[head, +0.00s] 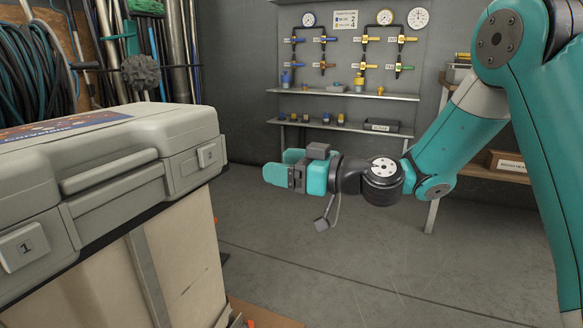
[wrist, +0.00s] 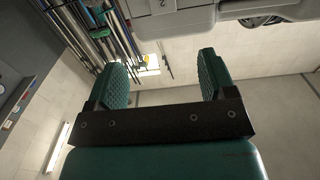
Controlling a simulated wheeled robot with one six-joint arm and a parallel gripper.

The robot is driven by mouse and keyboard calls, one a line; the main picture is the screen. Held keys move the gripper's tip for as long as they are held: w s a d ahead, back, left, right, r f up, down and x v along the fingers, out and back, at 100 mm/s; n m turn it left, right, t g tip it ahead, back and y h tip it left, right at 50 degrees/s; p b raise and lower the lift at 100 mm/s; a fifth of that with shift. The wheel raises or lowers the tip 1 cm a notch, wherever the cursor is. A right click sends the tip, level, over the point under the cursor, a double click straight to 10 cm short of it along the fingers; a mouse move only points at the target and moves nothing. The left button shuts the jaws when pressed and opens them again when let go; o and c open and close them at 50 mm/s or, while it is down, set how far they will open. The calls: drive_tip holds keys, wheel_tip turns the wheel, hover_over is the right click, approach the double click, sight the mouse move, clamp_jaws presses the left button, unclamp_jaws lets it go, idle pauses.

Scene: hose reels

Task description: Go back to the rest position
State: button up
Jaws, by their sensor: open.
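My gripper (head: 284,170) is in the middle of the head view, at the end of my teal arm. It points left, toward the grey case, and is held in free air above the floor. In the wrist view my gripper (wrist: 165,78) shows two teal fingers well apart with nothing between them. The grey case (head: 110,165) has latches marked 1 and 2 and is shut. It lies at the left on a cream box-like support (head: 185,255). A gap shows between the fingertips and the case. Part of the case (wrist: 185,15) shows at the top of the wrist view.
A wall panel with gauges and valves (head: 345,45) stands at the back, with shelves (head: 345,93) of small fittings below it. A wooden shelf (head: 490,172) is behind my arm. Coiled hoses (head: 35,75) hang at far left. The middle floor (head: 330,265) is clear.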

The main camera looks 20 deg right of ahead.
drive_tip(key=shift+s+d, duration=0.4)
drive_tip(key=shift+d, duration=0.1)
drive_tip(key=s+a+n+g+h, duration=0.1)
drive_tip(key=s+a+n+g, duration=0.1)
drive_tip(key=s+a+g, duration=0.55)
drive_tip(key=s+d+f+m+g+h, duration=0.2)
drive_tip(key=s+d+f+m+h, duration=0.15)
drive_tip(key=s, duration=0.75)
drive_tip(key=s+d+f+m+g+h, duration=0.15)
drive_tip(key=s+d+h, duration=0.35)
drive_tip(key=s, duration=0.5)
wheel_tip(320, 180, up, 37)
drive_tip(key=p, duration=3.7)
drive_tip(key=shift+r+p, duration=0.15)
drive_tip(key=shift+p, duration=0.15)
drive_tip(key=shift+s+h, duration=0.1)
drive_tip(key=shift+h, duration=0.15)
